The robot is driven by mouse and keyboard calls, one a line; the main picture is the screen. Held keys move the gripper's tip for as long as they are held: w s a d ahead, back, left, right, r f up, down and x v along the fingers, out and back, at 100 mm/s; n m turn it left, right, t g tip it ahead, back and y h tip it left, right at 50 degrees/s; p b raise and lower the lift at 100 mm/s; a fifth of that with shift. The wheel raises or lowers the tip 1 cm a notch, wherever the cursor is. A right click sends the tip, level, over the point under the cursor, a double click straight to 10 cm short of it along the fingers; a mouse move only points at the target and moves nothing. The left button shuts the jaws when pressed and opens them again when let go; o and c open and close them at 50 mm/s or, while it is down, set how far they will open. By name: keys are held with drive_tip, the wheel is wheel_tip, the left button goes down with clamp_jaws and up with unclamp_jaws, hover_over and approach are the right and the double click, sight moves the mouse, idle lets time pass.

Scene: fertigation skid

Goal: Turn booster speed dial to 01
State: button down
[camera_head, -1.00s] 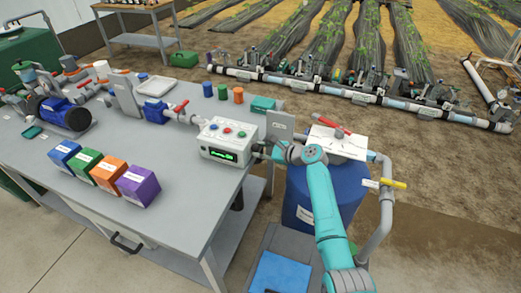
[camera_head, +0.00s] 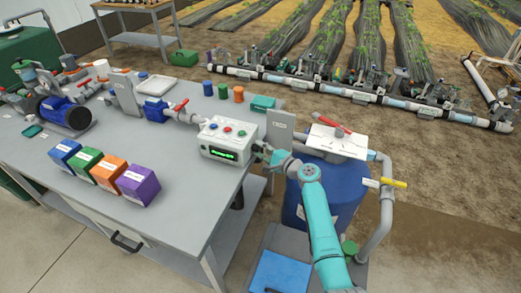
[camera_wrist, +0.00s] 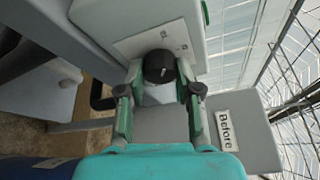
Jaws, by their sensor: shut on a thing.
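The booster control box (camera_head: 228,138) is a white unit with several coloured buttons on top and a green-lit display (camera_head: 222,154) on its front, too small to read. Its black speed dial (camera_wrist: 159,66) sticks out of the side plate, with a light pointer mark and small marks on the plate around it. My gripper (camera_wrist: 160,91) is at this side face, one finger on each side of the dial, shut on it. In the head view my gripper (camera_head: 262,152) is at the box's right end, and the dial is hidden there.
A grey panel (camera_head: 280,130) stands close behind my gripper; its label reads "Before" in the wrist view (camera_wrist: 237,124). A blue barrel (camera_head: 325,190) stands right of the bench. Blue, green, orange and purple boxes (camera_head: 138,184) sit on the bench front.

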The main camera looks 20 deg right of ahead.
drive_tip(key=shift+n, duration=0.3)
idle(0.4)
drive_tip(key=c, duration=0.8)
unclamp_jaws()
drive_tip(key=v, duration=1.2)
drive_tip(key=shift+f, duration=0.15)
